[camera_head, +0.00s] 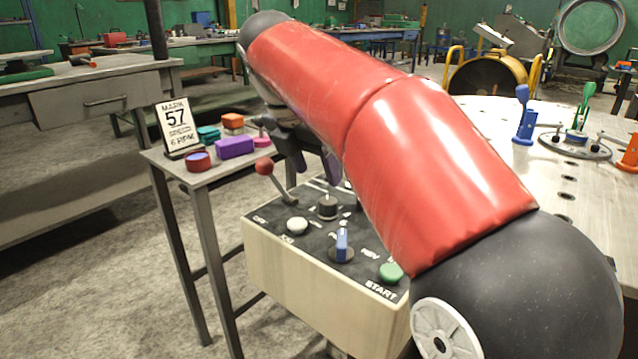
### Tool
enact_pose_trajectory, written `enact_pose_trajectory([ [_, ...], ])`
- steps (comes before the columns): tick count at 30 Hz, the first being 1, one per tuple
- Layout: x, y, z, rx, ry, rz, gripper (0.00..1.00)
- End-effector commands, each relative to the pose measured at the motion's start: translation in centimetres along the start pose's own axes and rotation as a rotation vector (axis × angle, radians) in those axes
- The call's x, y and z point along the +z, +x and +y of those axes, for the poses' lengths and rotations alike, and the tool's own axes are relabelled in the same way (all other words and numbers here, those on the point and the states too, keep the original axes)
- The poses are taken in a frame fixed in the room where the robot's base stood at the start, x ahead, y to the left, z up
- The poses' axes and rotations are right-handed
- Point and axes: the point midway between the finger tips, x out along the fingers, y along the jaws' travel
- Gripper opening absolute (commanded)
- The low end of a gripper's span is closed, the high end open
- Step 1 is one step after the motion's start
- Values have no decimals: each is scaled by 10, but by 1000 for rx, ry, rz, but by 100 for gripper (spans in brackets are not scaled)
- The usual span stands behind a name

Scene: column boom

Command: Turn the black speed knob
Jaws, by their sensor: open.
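The black speed knob (327,206) stands on the dark top panel of a cream control box (310,280), toward its back. A lever with a red ball (264,167) rises to its left, a white button (297,225) sits in front of it, and a blue switch (342,243) and green START button (390,272) are nearer me. My gripper (314,165) is open, its dark fingers pointing down above and behind the knob, apart from it. My red arm hides part of the gripper and the right of the panel. A card (177,127) reads "MARK 57, SPEED 6 RPM".
A small side table (178,171) left of the box holds the card and several coloured blocks, including a purple one (234,147). A round metal table (480,125) with clamps fills the right. Grey floor (90,270) is clear at front left.

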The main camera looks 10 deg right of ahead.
Motion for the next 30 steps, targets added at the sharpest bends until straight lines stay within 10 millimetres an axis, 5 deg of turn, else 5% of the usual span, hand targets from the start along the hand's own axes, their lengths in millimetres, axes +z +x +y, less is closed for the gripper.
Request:
enact_pose_trajectory([
  [15, -1, 71, -1, -2, 2, 1, 56],
  [26, 0, 76, -1, 0, 2, 0, 56],
  [30, 0, 76, -1, 0, 2, 0, 37],
])
